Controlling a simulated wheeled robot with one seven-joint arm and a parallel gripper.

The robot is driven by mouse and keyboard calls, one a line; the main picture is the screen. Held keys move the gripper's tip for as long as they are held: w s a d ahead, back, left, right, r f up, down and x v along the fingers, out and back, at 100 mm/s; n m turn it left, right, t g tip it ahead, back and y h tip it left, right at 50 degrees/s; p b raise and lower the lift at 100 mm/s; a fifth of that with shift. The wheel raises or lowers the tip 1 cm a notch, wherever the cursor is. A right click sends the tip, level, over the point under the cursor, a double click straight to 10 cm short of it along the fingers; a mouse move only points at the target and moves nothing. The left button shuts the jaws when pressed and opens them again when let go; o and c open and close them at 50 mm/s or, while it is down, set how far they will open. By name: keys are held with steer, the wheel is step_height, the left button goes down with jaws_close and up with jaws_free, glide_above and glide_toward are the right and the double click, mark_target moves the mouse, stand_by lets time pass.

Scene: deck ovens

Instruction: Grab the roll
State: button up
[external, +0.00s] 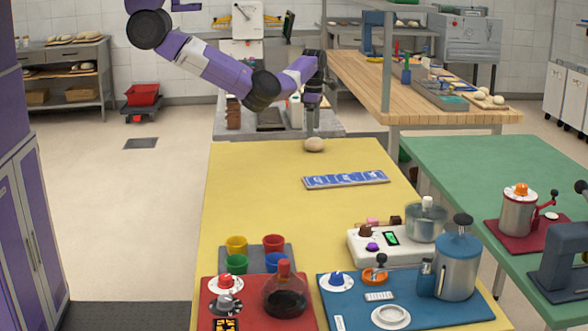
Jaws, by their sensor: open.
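The roll (314,145) is a small, round, pale tan lump. It sits on the far end of the yellow table (250,200), near its back edge. My gripper (313,130) points straight down just above the roll, with its fingertips close to the top of it. The jaws are open. From this view I cannot tell whether the fingers touch the roll or straddle it.
A blue patterned strip (346,180) lies in front of the roll. Colored cups (273,243), a red tray (240,310) and a blue tray (455,314) with a jug fill the near end. The table's middle left is clear. A grey counter (225,128) stands behind.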

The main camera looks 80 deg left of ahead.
mark_target(314, 140)
steer(key=shift+w+d+f+p, duration=0.1)
steer(key=shift+f+p, duration=0.2)
steer(key=shift+f, duration=1.2)
steer(key=shift+w+f+p, duration=0.1)
steer(key=shift+f+p, duration=0.15)
steer(key=shift+f, duration=1.25)
steer(key=c, duration=1.4)
